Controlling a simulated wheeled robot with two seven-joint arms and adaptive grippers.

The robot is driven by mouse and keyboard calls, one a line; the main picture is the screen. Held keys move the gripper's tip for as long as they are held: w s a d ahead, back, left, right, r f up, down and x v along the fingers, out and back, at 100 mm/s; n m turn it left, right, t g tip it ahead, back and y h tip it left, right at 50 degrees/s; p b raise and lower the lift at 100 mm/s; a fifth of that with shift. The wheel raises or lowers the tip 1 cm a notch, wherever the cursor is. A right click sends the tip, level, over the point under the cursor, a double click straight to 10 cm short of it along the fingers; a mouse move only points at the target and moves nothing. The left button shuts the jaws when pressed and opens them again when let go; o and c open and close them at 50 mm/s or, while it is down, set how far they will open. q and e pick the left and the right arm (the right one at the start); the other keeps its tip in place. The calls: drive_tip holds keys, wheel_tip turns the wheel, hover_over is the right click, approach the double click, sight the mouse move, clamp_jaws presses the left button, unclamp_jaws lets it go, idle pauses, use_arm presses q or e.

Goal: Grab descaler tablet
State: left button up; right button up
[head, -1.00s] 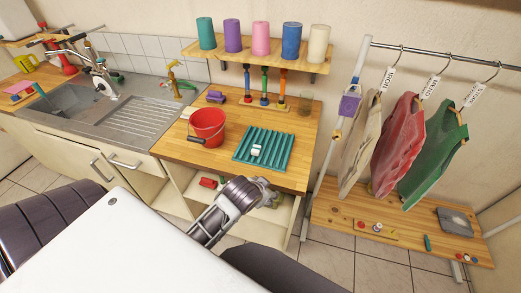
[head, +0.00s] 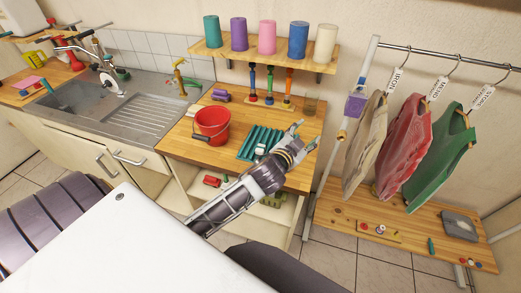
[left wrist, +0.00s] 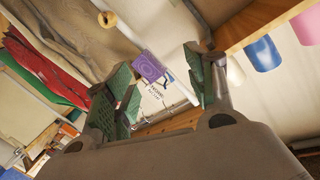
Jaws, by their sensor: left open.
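The likely descaler tablet is a small white block (head: 260,149) on the green ribbed tray (head: 250,141) on the wooden counter. My left forearm and gripper now partly cover the tray. My left gripper (head: 298,137) is open and empty above the counter, to the right of the white block, pointing away from it. In the left wrist view its two green-padded fingers (left wrist: 163,85) stand apart with nothing held between them. The tablet is not visible in that view. My right gripper is not in view.
A red bucket (head: 211,124) stands left of the tray. A shelf (head: 235,53) with several coloured cups hangs above. A pole with a purple box (head: 355,104) and hanging bags stand to the right.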

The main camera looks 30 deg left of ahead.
use_arm(q)
drive_tip(key=w+d+r+m+t+h, duration=0.2)
drive_tip(key=d+r+m+t+h, duration=0.1)
drive_tip(key=d+r+m+h, duration=0.8)
drive_tip(key=s+d+m+g+h, duration=0.4)
drive_tip(key=d+m+g+h, duration=0.25)
drive_tip(key=m+g, duration=0.75)
drive_tip(key=w+a+f+m+g+y, duration=0.1)
drive_tip(key=a+f+m+g+y, duration=0.35)
drive_tip(key=a+f+y, duration=0.65)
drive_tip(key=w+a+r+n+y, duration=0.1)
drive_tip(key=a+y, duration=0.6)
drive_tip(key=a, duration=1.6)
drive_tip(key=shift+a+r+n+g, duration=0.25)
drive_tip(key=shift+n+g, duration=0.2)
drive_tip(key=shift+n, duration=0.3)
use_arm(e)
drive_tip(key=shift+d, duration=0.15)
